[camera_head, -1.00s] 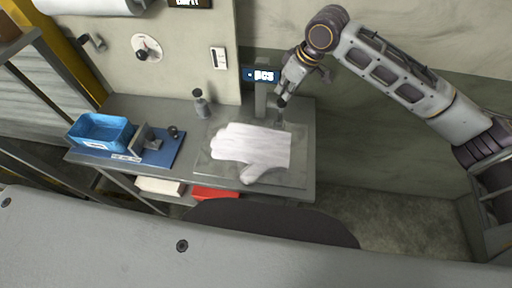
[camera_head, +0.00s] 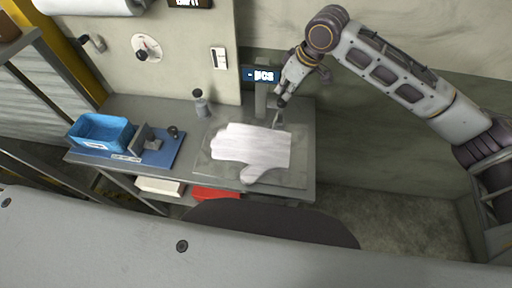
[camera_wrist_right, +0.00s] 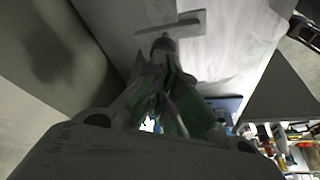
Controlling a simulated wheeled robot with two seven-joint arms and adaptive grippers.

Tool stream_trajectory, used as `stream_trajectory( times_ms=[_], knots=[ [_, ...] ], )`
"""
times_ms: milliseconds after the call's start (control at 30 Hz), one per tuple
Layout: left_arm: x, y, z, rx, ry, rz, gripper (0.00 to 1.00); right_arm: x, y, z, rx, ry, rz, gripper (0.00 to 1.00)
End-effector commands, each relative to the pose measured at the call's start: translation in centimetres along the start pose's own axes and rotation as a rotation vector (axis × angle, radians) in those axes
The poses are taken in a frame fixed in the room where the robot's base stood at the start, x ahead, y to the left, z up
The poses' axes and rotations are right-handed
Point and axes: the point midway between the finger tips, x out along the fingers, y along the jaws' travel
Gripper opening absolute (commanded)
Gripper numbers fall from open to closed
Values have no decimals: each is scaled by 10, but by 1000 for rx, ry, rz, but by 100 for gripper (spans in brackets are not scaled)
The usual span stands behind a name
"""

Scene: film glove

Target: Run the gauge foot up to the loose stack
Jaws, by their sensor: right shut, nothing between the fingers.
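A white glove-shaped film stack (camera_head: 250,148) lies flat on a clear sheet on the bench. Behind it stands a gauge with a lit blue display (camera_head: 262,75) on a grey post. Its foot (camera_head: 276,119) is small and sits near the stack's back right edge; I cannot tell whether they touch. In the right wrist view a flat grey bar (camera_wrist_right: 172,27) with a round knob (camera_wrist_right: 163,45) lies over a pale surface. My right gripper (camera_head: 282,102) is shut and empty, pointing down just above the foot. My left gripper is out of view.
A blue bin (camera_head: 101,132) and a grey bracket (camera_head: 140,140) stand on a blue mat to the left. A dark-topped bottle (camera_head: 201,104) stands behind the stack. A wall dial (camera_head: 146,48) hangs above. Bare bench (camera_head: 235,112) lies between bottle and gauge.

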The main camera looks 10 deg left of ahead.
Motion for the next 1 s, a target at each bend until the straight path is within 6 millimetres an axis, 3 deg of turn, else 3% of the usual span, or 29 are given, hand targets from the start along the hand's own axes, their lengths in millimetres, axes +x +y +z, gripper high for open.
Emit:
stream_trajectory(
  times_ms=[1000],
  knots=[
    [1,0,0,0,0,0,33,12,0,4,0,0,0,0]
  ],
)
